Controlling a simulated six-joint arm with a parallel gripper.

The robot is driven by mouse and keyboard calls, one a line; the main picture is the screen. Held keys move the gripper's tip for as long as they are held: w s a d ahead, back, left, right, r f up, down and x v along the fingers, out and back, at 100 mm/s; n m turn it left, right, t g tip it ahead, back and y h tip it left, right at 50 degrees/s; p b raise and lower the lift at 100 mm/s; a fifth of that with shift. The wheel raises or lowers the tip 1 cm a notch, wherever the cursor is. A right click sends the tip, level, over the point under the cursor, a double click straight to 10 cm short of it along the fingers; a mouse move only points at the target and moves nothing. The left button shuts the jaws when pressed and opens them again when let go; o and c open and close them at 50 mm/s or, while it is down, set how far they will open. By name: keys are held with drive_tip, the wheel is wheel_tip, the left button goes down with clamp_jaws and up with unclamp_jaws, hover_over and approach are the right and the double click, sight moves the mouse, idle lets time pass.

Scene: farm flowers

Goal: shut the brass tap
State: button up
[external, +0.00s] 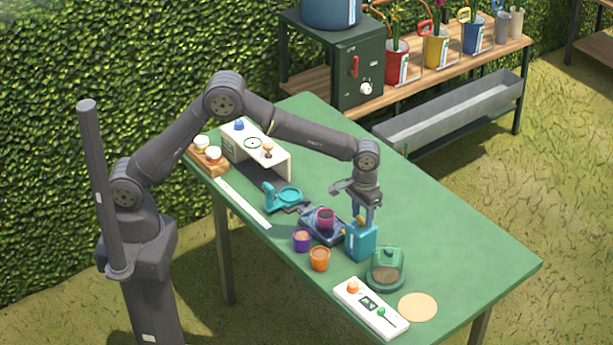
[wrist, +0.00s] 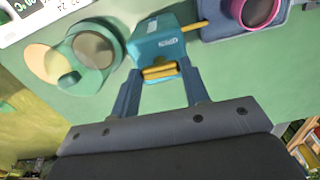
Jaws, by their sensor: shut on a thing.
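A teal box-shaped container (external: 361,242) stands on the green table, and it fills the top middle of the wrist view (wrist: 158,42). A brass-yellow bar (wrist: 160,72) lies across its near edge, and a thin yellow spout (wrist: 195,26) sticks out of its side towards a magenta cup (wrist: 260,10). I take these yellow parts to be the brass tap, but cannot tell for sure. My gripper (wrist: 160,76) points down at the container, shut on the yellow bar with one finger at each end. In the external view my gripper (external: 362,218) hides part of the container's top.
The magenta cup (external: 325,218) stands on a dark tray left of the container. Purple (external: 302,241) and orange (external: 319,259) pots stand in front. A green-lidded round dish (external: 387,270) is close on the right. The table's right end is clear.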

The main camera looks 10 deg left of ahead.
sight(363, 219)
drive_tip(key=shift+n, duration=0.3)
drive_tip(key=o, duration=1)
wheel_tip(363, 219, up, 18)
drive_tip(key=shift+f, duration=0.25)
drive_tip(key=shift+f, duration=0.1)
idle(0.3)
wheel_tip(363, 219, down, 17)
drive_tip(key=shift+f, duration=0.2)
idle(0.4)
